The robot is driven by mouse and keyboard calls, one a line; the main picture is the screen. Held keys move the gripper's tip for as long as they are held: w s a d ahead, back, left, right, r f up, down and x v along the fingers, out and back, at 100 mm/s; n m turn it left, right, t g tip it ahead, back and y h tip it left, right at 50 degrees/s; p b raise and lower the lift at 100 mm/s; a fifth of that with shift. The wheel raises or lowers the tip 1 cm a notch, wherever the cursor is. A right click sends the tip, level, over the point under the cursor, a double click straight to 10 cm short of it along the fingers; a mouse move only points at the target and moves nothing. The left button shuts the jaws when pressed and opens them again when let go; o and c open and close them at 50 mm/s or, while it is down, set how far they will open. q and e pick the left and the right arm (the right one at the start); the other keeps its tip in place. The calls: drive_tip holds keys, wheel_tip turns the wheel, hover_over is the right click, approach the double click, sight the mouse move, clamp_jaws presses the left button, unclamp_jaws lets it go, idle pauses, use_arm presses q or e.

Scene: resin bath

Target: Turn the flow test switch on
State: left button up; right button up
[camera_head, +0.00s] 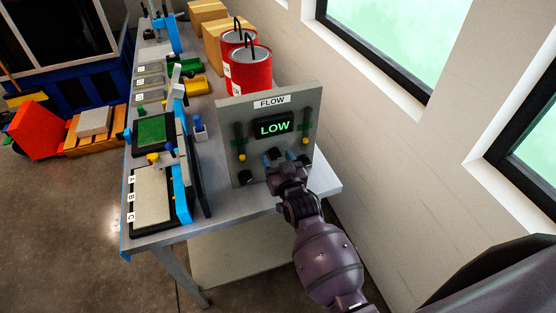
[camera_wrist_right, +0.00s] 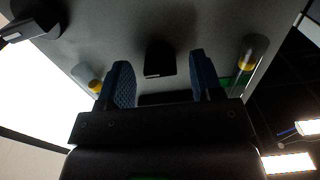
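The grey flow panel (camera_head: 228,112) stands upright on the table's near right end, with a "FLOW" label and a dark display (camera_head: 273,125) reading "LOW" in green. A black knob (camera_head: 245,177) is at its lower left. My right gripper (camera_head: 281,157) is at the panel's lower middle. In the right wrist view its two blue fingers are apart, with a small black block (camera_wrist_right: 160,58) on the panel between or just beyond them. I cannot tell whether they touch it. No label shows which control is the flow test switch. My left gripper is not in view.
Red cans (camera_head: 250,75) stand behind the panel. Trays and a blue-framed board (camera_head: 152,195) fill the table's left side. A wall with windows (camera_head: 400,40) is at the right.

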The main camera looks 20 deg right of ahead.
drive_tip(key=s, duration=1)
drive_tip(key=shift+s+d+b, duration=0.2)
drive_tip(key=shift+s+b, duration=0.1)
drive_tip(key=shift+s, duration=0.1)
drive_tip(key=s+d+f+g, duration=0.3)
drive_tip(key=s+d+f, duration=0.2)
drive_tip(key=s, duration=0.3)
drive_tip(key=s+d+f+g, duration=0.3)
drive_tip(key=s+d+f, duration=0.2)
drive_tip(key=s+f, duration=0.1)
drive_tip(key=shift+s+d+f+n+h, duration=0.15)
drive_tip(key=shift+s+n+h, duration=0.25)
drive_tip(key=shift+s, duration=0.45)
